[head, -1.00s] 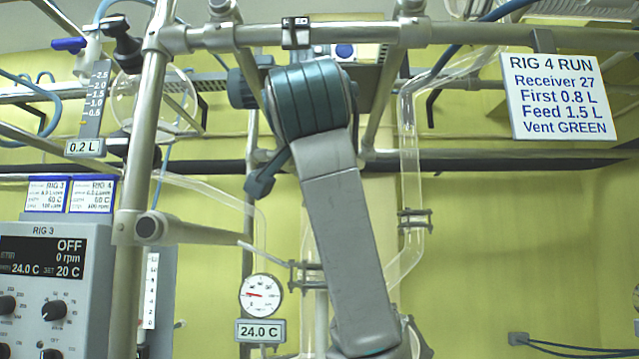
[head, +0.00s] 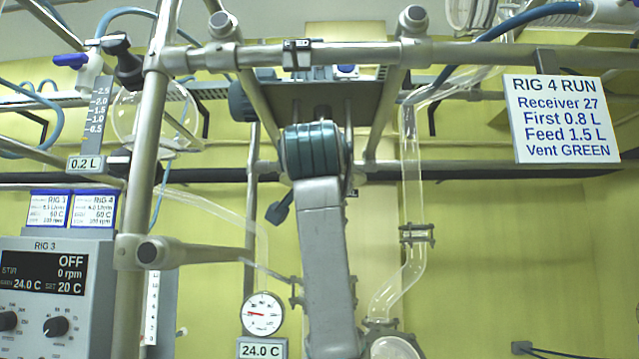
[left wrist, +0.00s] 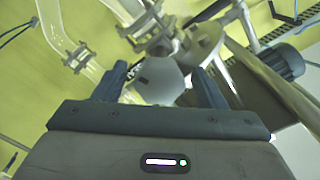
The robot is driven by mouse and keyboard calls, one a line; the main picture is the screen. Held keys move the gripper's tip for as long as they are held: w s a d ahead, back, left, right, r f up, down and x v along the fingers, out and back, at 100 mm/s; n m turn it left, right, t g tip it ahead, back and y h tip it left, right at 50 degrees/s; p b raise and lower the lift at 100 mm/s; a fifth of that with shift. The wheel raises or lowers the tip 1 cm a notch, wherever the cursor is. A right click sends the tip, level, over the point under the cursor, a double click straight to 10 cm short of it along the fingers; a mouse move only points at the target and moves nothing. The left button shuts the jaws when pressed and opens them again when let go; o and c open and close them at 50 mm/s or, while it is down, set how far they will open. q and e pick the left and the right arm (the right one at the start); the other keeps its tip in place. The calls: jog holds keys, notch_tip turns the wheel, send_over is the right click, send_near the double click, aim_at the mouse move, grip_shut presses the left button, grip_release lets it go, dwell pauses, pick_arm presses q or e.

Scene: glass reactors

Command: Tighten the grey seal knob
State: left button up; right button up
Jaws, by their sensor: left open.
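In the left wrist view, the two dark fingers of my left gripper (left wrist: 160,88) are spread apart. A grey, faceted, knob-like part (left wrist: 160,76) shows between and beyond the fingertips, and it looks like the grey seal knob. I cannot tell whether the fingers touch it. Metal and clear glass fittings lie right behind it. In the head view my arm with its teal joint crosses the middle, and its gripper and the knob are not visible there. My right gripper is in neither view.
A glass tube with a clamp (head: 416,234) stands right of my arm. Metal frame bars (head: 330,54) cross above and left. A dial gauge (head: 263,314) and the RIG 3 control box (head: 55,300) are at the left. A dark ribbed cylinder (left wrist: 281,62) is close right in the wrist view.

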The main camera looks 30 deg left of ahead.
pick_arm(q)
jog(key=shift+w+a+f, duration=0.1)
jog(key=shift+w, duration=0.05)
jog(key=c, duration=1)
